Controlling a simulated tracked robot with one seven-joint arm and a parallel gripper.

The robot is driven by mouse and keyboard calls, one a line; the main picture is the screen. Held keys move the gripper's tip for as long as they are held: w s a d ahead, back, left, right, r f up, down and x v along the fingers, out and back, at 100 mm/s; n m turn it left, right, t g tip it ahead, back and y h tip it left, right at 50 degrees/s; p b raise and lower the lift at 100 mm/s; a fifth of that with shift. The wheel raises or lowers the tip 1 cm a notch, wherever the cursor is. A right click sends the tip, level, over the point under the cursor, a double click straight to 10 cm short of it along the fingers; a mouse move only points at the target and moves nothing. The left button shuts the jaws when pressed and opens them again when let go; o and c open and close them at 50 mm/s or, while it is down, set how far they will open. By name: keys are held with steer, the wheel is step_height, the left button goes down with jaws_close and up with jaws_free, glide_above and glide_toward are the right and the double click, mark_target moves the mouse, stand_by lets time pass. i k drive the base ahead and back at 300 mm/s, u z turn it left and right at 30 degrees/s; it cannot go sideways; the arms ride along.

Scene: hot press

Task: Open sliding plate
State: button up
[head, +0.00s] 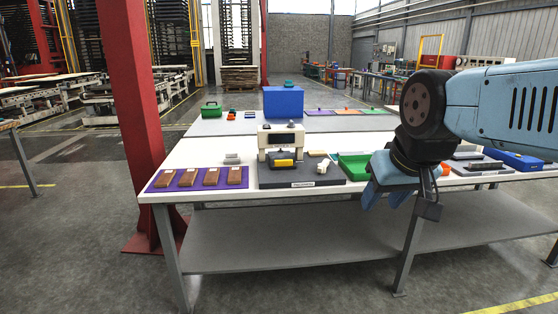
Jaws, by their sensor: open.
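The hot press (265,143) is a small off-white, arch-shaped machine on a dark base board (310,178) on the white table. A dark plate with a yellow part (284,163) at its front sits under the arch. I take this to be the sliding plate, but it is too small to tell how far out it is. My gripper (385,192) hangs at the table's front edge, to the right of the press and apart from it. Its blue fingers point down and are open, with nothing seen between them.
A purple mat (158,184) with several brown blocks lies left of the press. A green tray (352,160) stands right of it, partly behind my arm. A small white piece (323,166) lies on the base board. A red column (137,90) rises left of the table.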

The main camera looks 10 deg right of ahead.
mark_target(281, 156)
steer(key=u, duration=0.45)
steer(key=i, duration=1.35)
steer(key=z, duration=0.45)
